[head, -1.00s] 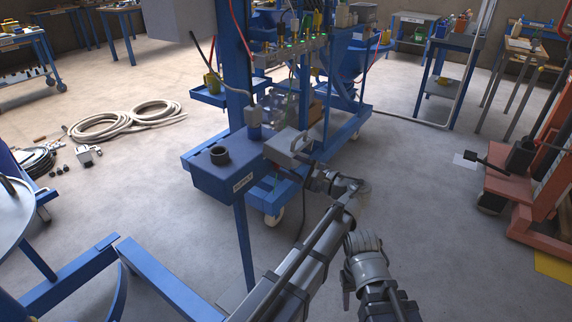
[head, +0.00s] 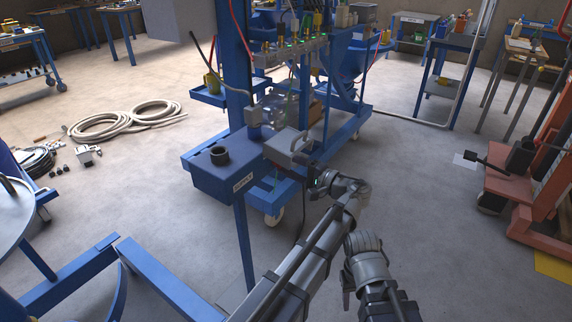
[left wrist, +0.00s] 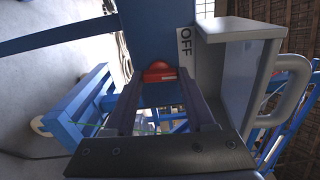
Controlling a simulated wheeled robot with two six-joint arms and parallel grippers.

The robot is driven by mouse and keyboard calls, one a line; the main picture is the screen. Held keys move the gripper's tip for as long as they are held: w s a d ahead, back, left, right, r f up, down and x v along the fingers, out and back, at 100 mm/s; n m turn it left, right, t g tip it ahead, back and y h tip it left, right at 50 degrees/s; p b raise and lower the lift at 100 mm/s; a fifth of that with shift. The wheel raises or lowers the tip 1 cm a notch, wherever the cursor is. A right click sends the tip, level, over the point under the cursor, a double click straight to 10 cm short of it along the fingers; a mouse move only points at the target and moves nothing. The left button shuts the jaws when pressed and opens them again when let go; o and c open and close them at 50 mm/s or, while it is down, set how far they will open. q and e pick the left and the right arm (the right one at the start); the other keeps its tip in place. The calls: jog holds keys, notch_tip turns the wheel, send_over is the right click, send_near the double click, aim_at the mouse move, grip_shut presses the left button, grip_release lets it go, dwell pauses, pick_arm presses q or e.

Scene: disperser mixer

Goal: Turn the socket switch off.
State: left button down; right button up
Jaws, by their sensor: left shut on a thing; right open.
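The red socket switch (left wrist: 159,72) shows in the left wrist view between the two dark fingers of my left gripper (left wrist: 160,86), which is shut on it. In the head view my left gripper (head: 304,165) is at the right side of the blue supply box (head: 222,179), beside the grey handled box (head: 284,142). The switch is hidden there. My right gripper (head: 385,304) is open and empty, low at bottom centre, away from the box.
In the left wrist view the grey box (left wrist: 240,30) and its handle (left wrist: 293,90) stand close to the right of the fingers. A blue post (head: 233,60) rises behind the supply box. An orange lift (head: 520,185) stands at right; the floor between is clear.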

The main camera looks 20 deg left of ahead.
pick_arm(q)
jog(key=n, duration=0.4)
jog(key=shift+n, duration=2.2)
jog(key=shift+c, duration=1.2)
grip_release()
